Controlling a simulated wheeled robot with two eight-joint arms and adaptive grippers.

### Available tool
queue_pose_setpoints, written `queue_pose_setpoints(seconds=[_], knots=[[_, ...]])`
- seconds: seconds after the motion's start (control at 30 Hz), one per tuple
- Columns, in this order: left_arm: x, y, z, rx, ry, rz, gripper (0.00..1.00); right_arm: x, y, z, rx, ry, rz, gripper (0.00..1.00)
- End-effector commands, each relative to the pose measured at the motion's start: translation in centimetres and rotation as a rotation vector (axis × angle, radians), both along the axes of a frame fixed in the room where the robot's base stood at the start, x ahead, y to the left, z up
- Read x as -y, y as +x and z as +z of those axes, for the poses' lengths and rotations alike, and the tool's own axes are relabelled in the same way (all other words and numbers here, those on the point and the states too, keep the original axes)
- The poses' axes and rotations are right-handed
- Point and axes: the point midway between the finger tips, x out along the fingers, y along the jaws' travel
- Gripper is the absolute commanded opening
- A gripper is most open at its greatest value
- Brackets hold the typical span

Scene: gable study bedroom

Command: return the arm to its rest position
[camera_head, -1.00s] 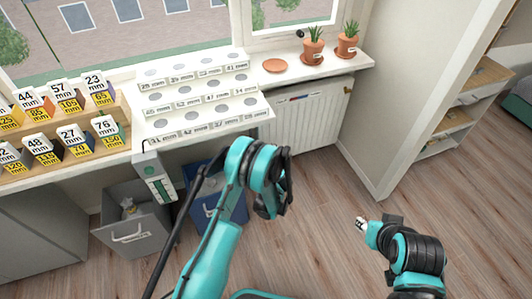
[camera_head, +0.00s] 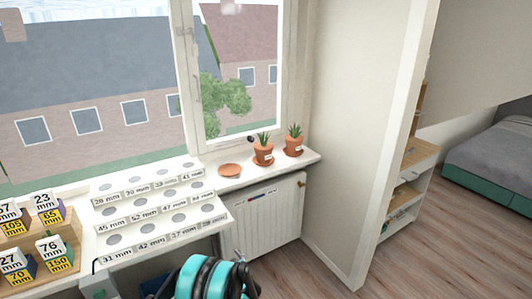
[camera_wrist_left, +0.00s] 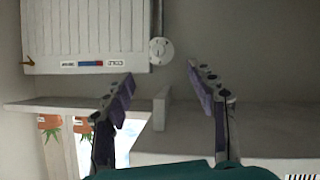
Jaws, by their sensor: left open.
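My left arm (camera_head: 212,279) shows at the bottom of the head view as teal and black links, in front of the radiator and the stepped rack. My left gripper (camera_wrist_left: 160,73) is in the left wrist view. Its two dark fingers with purple pads stand wide apart, and nothing is between them. Its fingertips cannot be made out in the head view. My right gripper is in neither current view.
The white stepped rack (camera_head: 150,224) with size labels stands by the window, beside wooden stands (camera_head: 62,262) of labelled blocks. Potted plants (camera_head: 264,155) and an orange saucer (camera_head: 230,170) are on the sill. A white radiator (camera_head: 268,222) is below. Floor (camera_head: 420,255) is clear at right.

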Motion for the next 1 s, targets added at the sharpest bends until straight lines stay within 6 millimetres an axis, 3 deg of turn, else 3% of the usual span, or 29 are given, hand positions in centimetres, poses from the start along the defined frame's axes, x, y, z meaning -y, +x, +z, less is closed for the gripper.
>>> queue_pose_setpoints(seconds=[0.27,0.5,0.73,1.0], knots=[[-1.5,-3.2,9.7,-0.151,0.024,-0.054,0.57,0.0,0.0,0.0,0.0,0.0,0.0,0.36],[-2.3,-9.6,17.1,-0.291,0.036,-0.147,0.57,0.0,0.0,0.0,0.0,0.0,0.0,0.36],[-2.4,-18.0,21.6,-0.403,0.041,-0.263,0.57,0.0,0.0,0.0,0.0,0.0,0.0,0.36],[-1.3,-28.9,23.3,-0.498,0.042,-0.429,0.57,0.0,0.0,0.0,0.0,0.0,0.0,0.36]])
